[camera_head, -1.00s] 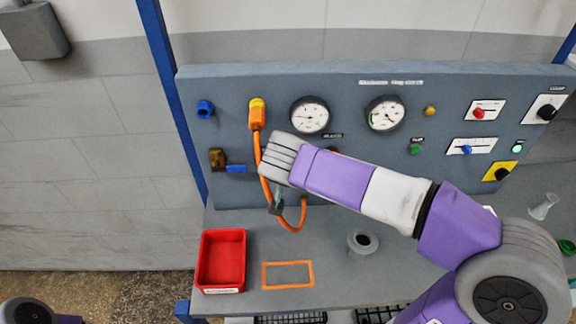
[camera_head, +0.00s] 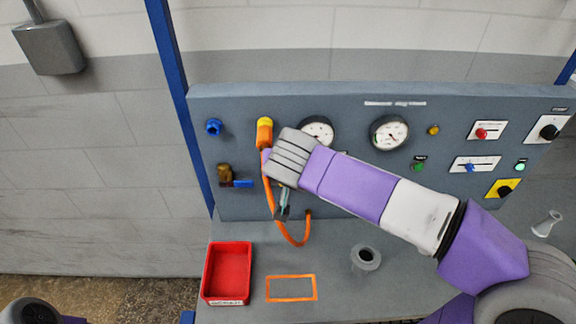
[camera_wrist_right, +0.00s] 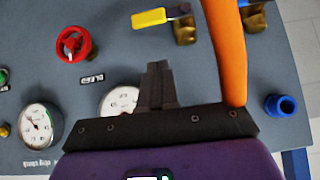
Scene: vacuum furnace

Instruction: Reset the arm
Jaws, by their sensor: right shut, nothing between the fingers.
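My right arm reaches in from the right in the head view, in front of the grey panel (camera_head: 350,185). The hose hangs from the orange and yellow connector (camera_head: 264,133) on the panel. My left gripper is not in view; only a bit of my left arm shows at the lower left.
A red tray (camera_head: 228,272), an orange outlined rectangle (camera_head: 291,288) and a grey ring-shaped part (camera_head: 366,257) are on the bench. The panel carries gauges (camera_head: 389,133), a blue fitting (camera_head: 214,127), a brass valve with blue handle (camera_head: 225,174) and several knobs. The wrist view shows a red handwheel (camera_wrist_right: 71,44).

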